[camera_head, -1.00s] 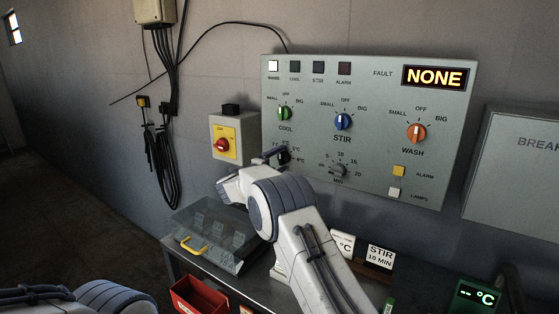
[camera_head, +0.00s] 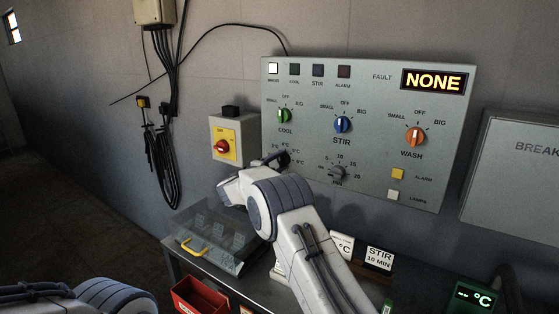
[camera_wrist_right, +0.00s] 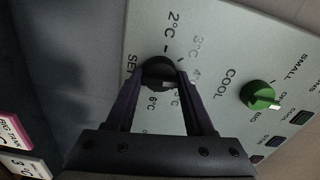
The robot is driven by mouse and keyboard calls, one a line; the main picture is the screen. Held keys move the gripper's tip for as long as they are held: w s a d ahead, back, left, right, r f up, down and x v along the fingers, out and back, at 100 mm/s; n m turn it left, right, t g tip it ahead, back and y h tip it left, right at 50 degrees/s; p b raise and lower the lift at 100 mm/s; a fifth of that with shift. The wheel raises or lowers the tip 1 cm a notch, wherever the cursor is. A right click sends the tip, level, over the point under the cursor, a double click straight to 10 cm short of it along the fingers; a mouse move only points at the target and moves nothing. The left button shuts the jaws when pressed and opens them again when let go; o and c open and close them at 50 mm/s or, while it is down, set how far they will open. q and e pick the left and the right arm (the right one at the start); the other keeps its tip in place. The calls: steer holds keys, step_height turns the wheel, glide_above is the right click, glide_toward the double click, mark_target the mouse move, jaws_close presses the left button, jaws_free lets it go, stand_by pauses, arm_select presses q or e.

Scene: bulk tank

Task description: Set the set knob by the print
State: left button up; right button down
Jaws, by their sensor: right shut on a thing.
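The set knob (camera_wrist_right: 158,74) is black and sits on the grey control panel (camera_head: 375,190), below the green COOL knob. In the right wrist view, temperature marks such as 2°C and 6°C stand around it. My right gripper (camera_wrist_right: 155,80) is shut on the knob, one finger on each side. In the head view, my right gripper (camera_head: 279,158) covers most of the knob, so its pointer is hard to read. A white print card (camera_head: 343,244) ending in °C is partly behind my right arm. My left gripper is out of view.
The green COOL (camera_head: 284,115), blue STIR (camera_head: 342,124) and orange WASH (camera_head: 415,136) knobs are nearby. The grey minutes dial (camera_head: 338,173) is right of my gripper. A red switch (camera_head: 222,147) is left. A clear cover (camera_head: 215,238) and red bin (camera_head: 199,296) are below.

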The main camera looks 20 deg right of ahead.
steer(key=n+p, duration=0.3)
steer(key=n, duration=0.1)
steer(key=shift+r, duration=0.1)
steer(key=shift+n+p, duration=1.2)
steer(key=shift+n, duration=0.3)
steer(key=shift+f, duration=0.2)
steer(key=shift+c, duration=1.4)
jaws_free()
steer(key=shift+a, duration=0.1)
steer(key=b+v, duration=0.1)
steer(key=v, duration=0.9)
steer(key=shift+s+b, duration=0.2)
steer(key=shift+b, duration=0.1)
